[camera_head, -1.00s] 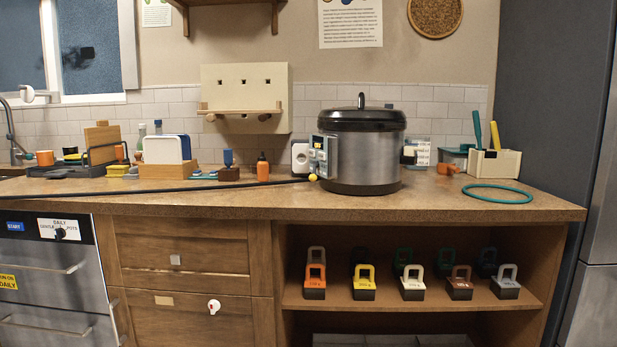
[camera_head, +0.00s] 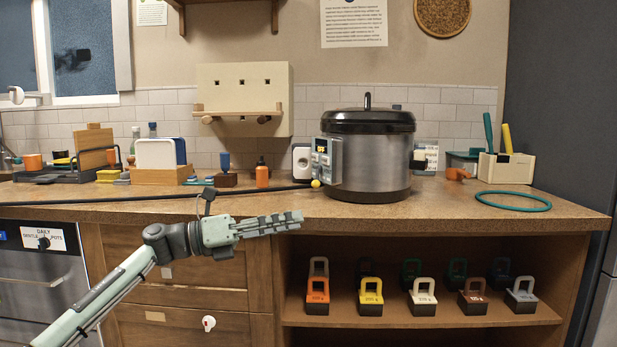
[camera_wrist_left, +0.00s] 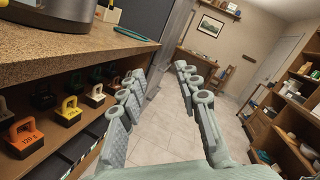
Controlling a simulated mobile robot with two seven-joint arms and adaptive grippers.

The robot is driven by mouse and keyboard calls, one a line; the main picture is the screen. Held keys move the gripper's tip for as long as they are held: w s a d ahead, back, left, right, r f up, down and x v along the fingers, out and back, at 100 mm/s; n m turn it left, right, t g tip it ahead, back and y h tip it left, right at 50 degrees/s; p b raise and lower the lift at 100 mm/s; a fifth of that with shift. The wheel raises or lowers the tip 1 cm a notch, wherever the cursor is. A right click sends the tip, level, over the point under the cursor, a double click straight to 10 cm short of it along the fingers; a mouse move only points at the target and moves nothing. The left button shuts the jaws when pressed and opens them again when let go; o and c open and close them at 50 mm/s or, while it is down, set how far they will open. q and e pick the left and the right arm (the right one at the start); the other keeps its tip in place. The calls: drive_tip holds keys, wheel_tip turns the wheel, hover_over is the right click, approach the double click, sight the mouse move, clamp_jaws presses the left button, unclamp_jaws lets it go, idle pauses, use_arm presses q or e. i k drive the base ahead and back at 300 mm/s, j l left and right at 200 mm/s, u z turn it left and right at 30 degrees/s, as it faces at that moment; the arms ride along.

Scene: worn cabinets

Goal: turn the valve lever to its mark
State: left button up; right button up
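No valve lever or mark can be clearly picked out in either view. A small orange fitting (camera_head: 457,173) on the counter, right of the steel cooker (camera_head: 370,165), is too small to identify. My left gripper (camera_head: 297,219) is in front of the counter's front edge, pointing right, apart from these things. In the left wrist view its two fingers (camera_wrist_left: 160,72) are spread with nothing between them, so it is open. My right gripper is not in view.
The wooden counter (camera_head: 420,213) holds a long black rod (camera_head: 120,198), a teal ring (camera_head: 512,201) and a caddy (camera_head: 505,168). Below, an open shelf (camera_head: 345,307) holds several handled weights. Drawers (camera_head: 185,327) are behind my left arm. The floor (camera_wrist_left: 170,130) ahead is clear.

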sight(315, 183)
drive_tip(key=i+j, duration=0.1)
drive_tip(key=i, duration=0.5)
drive_tip(key=i+j, duration=0.1)
drive_tip(key=i, duration=0.45)
